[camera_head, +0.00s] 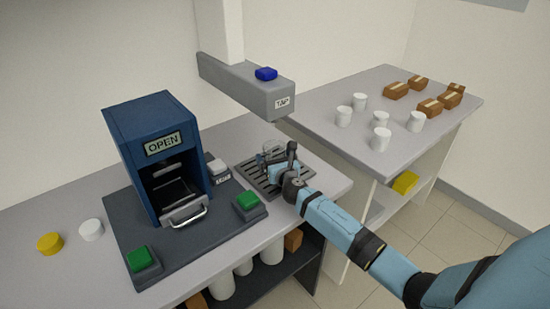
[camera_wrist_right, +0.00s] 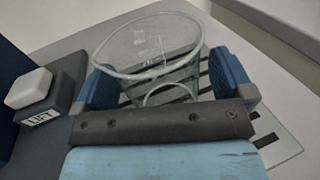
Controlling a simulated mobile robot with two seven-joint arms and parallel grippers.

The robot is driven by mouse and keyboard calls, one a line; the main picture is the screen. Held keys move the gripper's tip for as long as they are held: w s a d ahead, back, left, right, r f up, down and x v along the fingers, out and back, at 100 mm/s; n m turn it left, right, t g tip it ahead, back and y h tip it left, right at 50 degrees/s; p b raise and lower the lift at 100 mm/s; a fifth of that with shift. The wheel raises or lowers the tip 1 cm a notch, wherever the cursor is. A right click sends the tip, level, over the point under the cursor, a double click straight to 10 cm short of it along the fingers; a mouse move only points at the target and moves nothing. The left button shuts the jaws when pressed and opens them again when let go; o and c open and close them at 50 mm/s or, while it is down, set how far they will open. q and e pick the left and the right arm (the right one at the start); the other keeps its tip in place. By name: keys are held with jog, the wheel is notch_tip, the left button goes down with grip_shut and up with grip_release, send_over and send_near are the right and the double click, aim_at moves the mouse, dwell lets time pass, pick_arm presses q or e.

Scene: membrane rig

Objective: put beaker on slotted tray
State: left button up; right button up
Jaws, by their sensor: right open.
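The clear glass beaker (camera_head: 271,149) appears to stand upright on the dark slotted tray (camera_head: 247,176), under the tap arm. In the right wrist view the beaker (camera_wrist_right: 147,47) shows its wide rim, with tray slots visible through and around it. My right gripper (camera_head: 275,166) is at the tray. In the wrist view its blue fingers (camera_wrist_right: 165,80) are apart, one on each side of the beaker, and do not clamp it. The arm's wrist hides part of the tray. My left gripper is not in view.
A grey tap arm (camera_head: 245,84) with a blue button (camera_head: 266,73) hangs above the tray. A blue machine (camera_head: 152,140) marked OPEN stands left, with green buttons (camera_head: 247,200) and a white LIFT button (camera_wrist_right: 29,88). White cups (camera_head: 381,138) and brown boxes (camera_head: 396,91) occupy the right table.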

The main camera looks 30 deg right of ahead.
jog(key=v, duration=1.2)
jog(key=shift+r, duration=0.1)
